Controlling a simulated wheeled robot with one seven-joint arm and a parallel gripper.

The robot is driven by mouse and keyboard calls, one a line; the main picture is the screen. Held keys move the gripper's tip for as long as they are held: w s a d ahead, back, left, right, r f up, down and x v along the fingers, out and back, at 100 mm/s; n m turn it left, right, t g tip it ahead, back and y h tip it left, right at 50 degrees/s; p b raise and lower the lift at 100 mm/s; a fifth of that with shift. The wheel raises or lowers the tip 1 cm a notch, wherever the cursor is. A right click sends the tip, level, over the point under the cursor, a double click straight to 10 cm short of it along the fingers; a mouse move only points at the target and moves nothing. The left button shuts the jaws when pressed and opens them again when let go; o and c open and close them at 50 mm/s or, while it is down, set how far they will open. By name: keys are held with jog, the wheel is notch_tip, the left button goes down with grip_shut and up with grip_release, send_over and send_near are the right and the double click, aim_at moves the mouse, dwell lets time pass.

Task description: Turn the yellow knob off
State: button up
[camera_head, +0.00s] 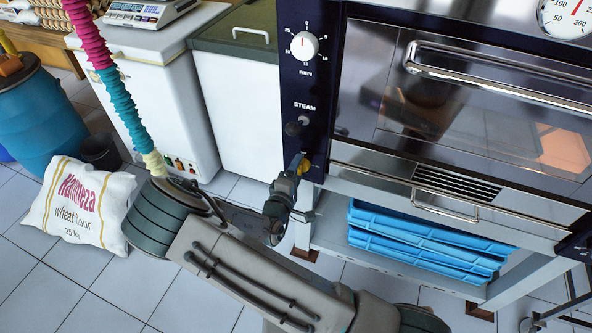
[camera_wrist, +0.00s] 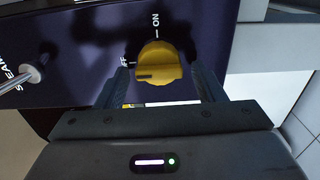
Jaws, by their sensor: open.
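The yellow knob (camera_wrist: 158,62) is on the dark control panel, between my gripper's fingers in the wrist view. ON is printed above it and OFF, partly covered, to its left. A dark mark on the knob's left part lies towards the OFF side, and its raised bar looks about level. My gripper (camera_wrist: 160,78) is open, one finger on each side of the knob; I cannot tell whether either touches it. In the head view the yellow knob (camera_head: 305,166) shows low on the panel, partly hidden by my gripper (camera_head: 296,165).
A metal steam control (camera_head: 303,121) sticks out above the knob, near my gripper. The white timer dial (camera_head: 304,45) is higher up. The oven door handle (camera_head: 480,78) is to the right. Blue trays (camera_head: 430,243) lie below. A flour sack (camera_head: 80,203) stands on the floor left.

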jog(key=v, duration=1.3)
jog(key=shift+s, duration=0.25)
jog(key=shift+w, duration=0.1)
jog(key=w+d+r+m+g+y+p, duration=0.1)
jog(key=w+r+m+g+y+p, duration=0.15)
jog(key=r+m+g+y, duration=0.35)
jog(key=w+d+r+m+g+y+p, duration=0.1)
jog(key=r+m+g+y+p, duration=0.2)
jog(key=r, duration=0.6)
jog(key=s+d+r+m+g+h+p, duration=0.2)
jog(key=s+d+r+m+g+p, duration=0.2)
jog(key=s+d+r, duration=1.2)
jog(key=d+r+m+g, duration=0.1)
jog(key=d, duration=0.1)
jog(key=shift+s+d+r+h+p, duration=0.2)
jog(key=shift+d+r+h+p, duration=0.1)
jog(key=shift+h, duration=0.1)
